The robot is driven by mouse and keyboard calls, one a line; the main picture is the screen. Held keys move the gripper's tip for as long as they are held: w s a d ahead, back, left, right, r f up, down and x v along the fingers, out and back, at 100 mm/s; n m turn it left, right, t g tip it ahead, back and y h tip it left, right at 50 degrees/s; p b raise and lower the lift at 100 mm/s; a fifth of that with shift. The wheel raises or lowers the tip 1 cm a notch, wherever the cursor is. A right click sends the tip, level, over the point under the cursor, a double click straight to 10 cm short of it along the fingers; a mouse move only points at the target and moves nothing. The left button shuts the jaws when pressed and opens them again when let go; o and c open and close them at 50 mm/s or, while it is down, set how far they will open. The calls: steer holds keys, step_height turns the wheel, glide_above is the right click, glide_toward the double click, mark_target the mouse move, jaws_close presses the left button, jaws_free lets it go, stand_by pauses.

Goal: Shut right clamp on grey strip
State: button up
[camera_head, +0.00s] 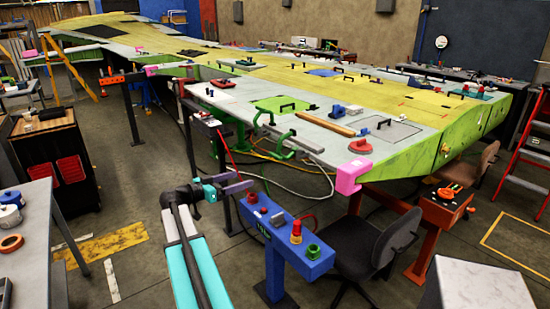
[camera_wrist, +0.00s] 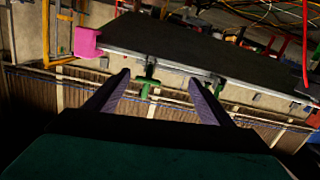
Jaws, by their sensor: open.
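Two green clamps sit at the near edge of the wing in the head view. The right clamp (camera_head: 283,145) is nearer the pink corner block; the left clamp (camera_head: 262,119) is farther back. A grey strip (camera_head: 308,146) lies along the edge beside them. My gripper (camera_head: 246,181) is open and empty, in front of and below the wing edge, apart from the clamps. In the wrist view, the clamp nearer the pink block (camera_wrist: 148,80) appears between the spread fingers (camera_wrist: 160,82), beyond their tips. The other clamp (camera_wrist: 217,86) shows near the right finger. I cannot tell whether the clamp jaws touch the strip.
A pink block (camera_head: 352,175) covers the wing corner and also shows in the wrist view (camera_wrist: 88,42). A blue stand (camera_head: 290,240) with a red knob and green ring is right of my arm. Hoses hang beneath the wing.

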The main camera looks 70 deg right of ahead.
steer(key=m+g, duration=0.1)
steer(key=m, duration=0.1)
glide_toward(273, 156)
steer(key=v, duration=0.3)
steer(key=shift+s+f, duration=0.15)
steer(key=shift+f, duration=0.1)
steer(key=p+x, duration=0.1)
steer(key=x, duration=0.3)
steer(key=p+x, duration=0.2)
steer(key=x, duration=0.2)
steer(key=p+x, duration=0.1)
steer(key=x, duration=0.3)
steer(key=shift+s+d+r+p, duration=0.15)
steer(key=shift+d+r+p, duration=0.1)
steer(key=shift+r+p, duration=0.15)
steer(key=shift+s+d+f, duration=0.15)
steer(key=shift+s+d, duration=0.2)
steer(key=shift+d, duration=0.1)
steer(key=c, duration=1.5)
steer(key=shift+w, duration=0.1)
steer(key=shift+w, duration=0.1)
